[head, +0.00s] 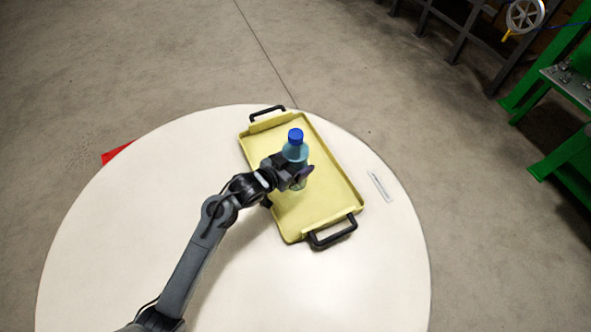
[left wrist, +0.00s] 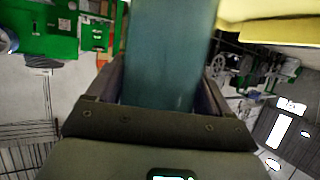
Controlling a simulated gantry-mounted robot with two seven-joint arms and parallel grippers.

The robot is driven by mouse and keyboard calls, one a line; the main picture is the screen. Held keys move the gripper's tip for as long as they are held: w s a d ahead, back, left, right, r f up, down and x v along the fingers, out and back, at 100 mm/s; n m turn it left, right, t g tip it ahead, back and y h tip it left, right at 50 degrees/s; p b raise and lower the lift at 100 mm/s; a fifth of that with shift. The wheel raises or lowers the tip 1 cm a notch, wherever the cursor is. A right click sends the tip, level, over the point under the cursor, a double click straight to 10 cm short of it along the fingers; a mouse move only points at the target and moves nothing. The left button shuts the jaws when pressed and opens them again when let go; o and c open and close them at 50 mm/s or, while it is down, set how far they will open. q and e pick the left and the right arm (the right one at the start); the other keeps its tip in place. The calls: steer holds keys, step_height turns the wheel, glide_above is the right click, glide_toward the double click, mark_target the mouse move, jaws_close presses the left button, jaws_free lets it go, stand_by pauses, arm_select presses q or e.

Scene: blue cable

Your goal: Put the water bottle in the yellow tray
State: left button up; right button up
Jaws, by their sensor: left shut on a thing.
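The water bottle (head: 295,152), clear blue with a dark blue cap, is upright over the middle of the yellow tray (head: 327,215). My left gripper (head: 298,177) is shut around the bottle's body, reaching in from the left. In the left wrist view the teal bottle (left wrist: 168,55) fills the space between the fingers, and a yellow edge of the tray (left wrist: 270,12) shows at the upper right. The bottle's base is partly hidden by the gripper, so I cannot tell whether it touches the tray floor. My right gripper is not in view.
The tray lies on a round white table (head: 120,225) and has a black handle (head: 333,236) at each end. A small thin pale item (head: 380,186) lies right of the tray. A red thing (head: 116,153) shows past the table's left edge. The tray is otherwise empty.

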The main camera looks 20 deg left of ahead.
mark_target(296, 170)
arm_select(q)
steer(key=shift+f+b, duration=0.55)
steer(key=shift+f, duration=1.25)
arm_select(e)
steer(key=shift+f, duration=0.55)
arm_select(q)
steer(key=shift+f, duration=0.2)
steer(key=o, duration=1.6)
steer(key=shift+f, duration=0.1)
